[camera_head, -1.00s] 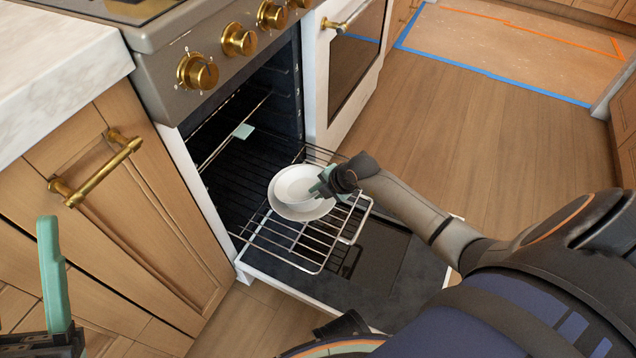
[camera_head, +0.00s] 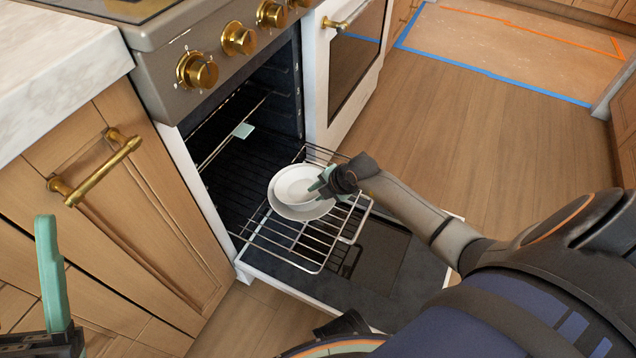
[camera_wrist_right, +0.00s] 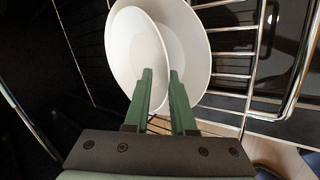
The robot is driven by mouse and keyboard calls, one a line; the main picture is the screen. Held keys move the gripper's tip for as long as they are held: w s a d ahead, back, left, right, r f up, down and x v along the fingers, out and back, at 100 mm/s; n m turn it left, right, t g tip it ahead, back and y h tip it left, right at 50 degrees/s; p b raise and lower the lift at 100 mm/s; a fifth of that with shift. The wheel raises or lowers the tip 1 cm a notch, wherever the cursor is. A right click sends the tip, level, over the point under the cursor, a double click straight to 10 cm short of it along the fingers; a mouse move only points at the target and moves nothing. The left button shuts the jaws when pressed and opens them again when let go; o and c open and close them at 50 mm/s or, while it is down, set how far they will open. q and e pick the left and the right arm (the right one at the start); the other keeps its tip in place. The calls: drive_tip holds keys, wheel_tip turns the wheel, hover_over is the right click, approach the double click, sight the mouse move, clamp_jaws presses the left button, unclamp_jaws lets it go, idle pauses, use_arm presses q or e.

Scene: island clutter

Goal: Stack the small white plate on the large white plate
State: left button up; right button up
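The large white plate (camera_head: 284,209) lies on the pulled-out oven rack. The small white plate (camera_head: 296,185), deeper and bowl-like, is over it, set toward its upper right; I cannot tell whether they touch all round. My right gripper (camera_head: 324,182) is at the small plate's right edge. In the right wrist view, the small plate (camera_wrist_right: 135,55) overlaps the large plate (camera_wrist_right: 190,45), and its rim runs between the close-set green fingers of my right gripper (camera_wrist_right: 161,75). My left gripper (camera_head: 50,275) is partly in view at the lower left; only one finger shows clearly.
The oven rack (camera_head: 305,258) extends over the lowered oven door (camera_head: 390,265). Wooden cabinets with a brass handle (camera_head: 97,172) and a marble counter (camera_head: 60,75) stand at left. Open floor (camera_head: 480,140) lies at right.

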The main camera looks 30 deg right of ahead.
drive_tip(key=shift+s+d+p, duration=0.35)
drive_tip(key=shift+s+p, duration=0.5)
drive_tip(key=shift+s, duration=0.25)
drive_tip(key=shift+s+d+p, duration=0.35)
drive_tip(key=shift+s+p, duration=0.55)
drive_tip(key=shift+s, duration=0.25)
drive_tip(key=shift+s+d+p, duration=0.35)
drive_tip(key=shift+s+p, duration=0.5)
drive_tip(key=shift+s, duration=0.25)
idle(0.5)
drive_tip(key=o, duration=0.6)
drive_tip(key=shift+c, duration=0.2)
